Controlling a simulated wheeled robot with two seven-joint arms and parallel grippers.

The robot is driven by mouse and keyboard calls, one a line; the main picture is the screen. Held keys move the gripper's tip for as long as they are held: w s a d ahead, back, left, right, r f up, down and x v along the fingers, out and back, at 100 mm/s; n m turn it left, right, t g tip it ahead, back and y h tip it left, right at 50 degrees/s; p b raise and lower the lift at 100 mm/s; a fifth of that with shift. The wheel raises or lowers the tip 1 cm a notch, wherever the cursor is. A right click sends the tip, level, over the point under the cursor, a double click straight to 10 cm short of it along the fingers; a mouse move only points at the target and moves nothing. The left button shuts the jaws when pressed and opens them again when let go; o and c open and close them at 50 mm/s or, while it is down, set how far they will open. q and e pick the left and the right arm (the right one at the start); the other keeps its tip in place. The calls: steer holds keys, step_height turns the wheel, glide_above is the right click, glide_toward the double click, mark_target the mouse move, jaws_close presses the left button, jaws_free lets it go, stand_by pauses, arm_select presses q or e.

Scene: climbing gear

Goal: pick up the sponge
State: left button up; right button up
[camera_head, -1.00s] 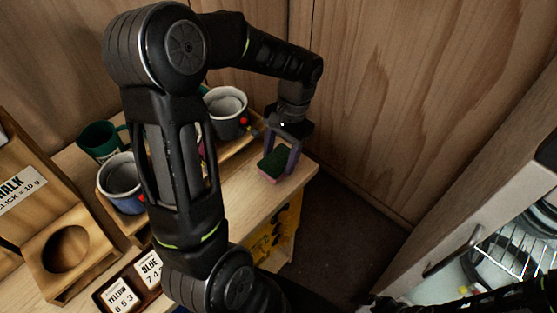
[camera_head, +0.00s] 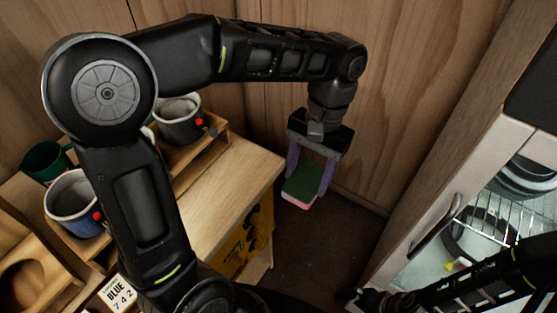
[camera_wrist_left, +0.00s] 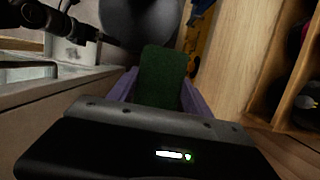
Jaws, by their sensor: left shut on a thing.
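The sponge (camera_head: 301,186) has a dark green top and a pink lower layer. My left gripper (camera_head: 309,180) is shut on it, with one purple finger on each side. It hangs in the air to the right of the wooden table, above the dark floor. In the left wrist view the green face of the sponge (camera_wrist_left: 163,78) shows between the purple fingers. My right arm shows at the lower right of the head view, but I cannot make out its gripper's jaws.
A cabinet with a handle (camera_head: 436,225) and a wire rack stands at the right. Dark floor (camera_head: 318,245) lies between.

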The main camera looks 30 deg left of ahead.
arm_select(q)
steer(key=shift+s+d, duration=0.1)
steer(key=shift+d, duration=1.2)
steer(key=w+a+f, duration=0.3)
steer(key=w, duration=0.5)
steer(key=w+a+f+n, duration=0.1)
steer(key=w+a+f, duration=0.3)
steer(key=w, duration=0.4)
steer(key=shift+a+f, duration=0.15)
steer(key=shift+a, duration=0.1)
steer(key=shift+s+d, duration=0.1)
stand_by(0.5)
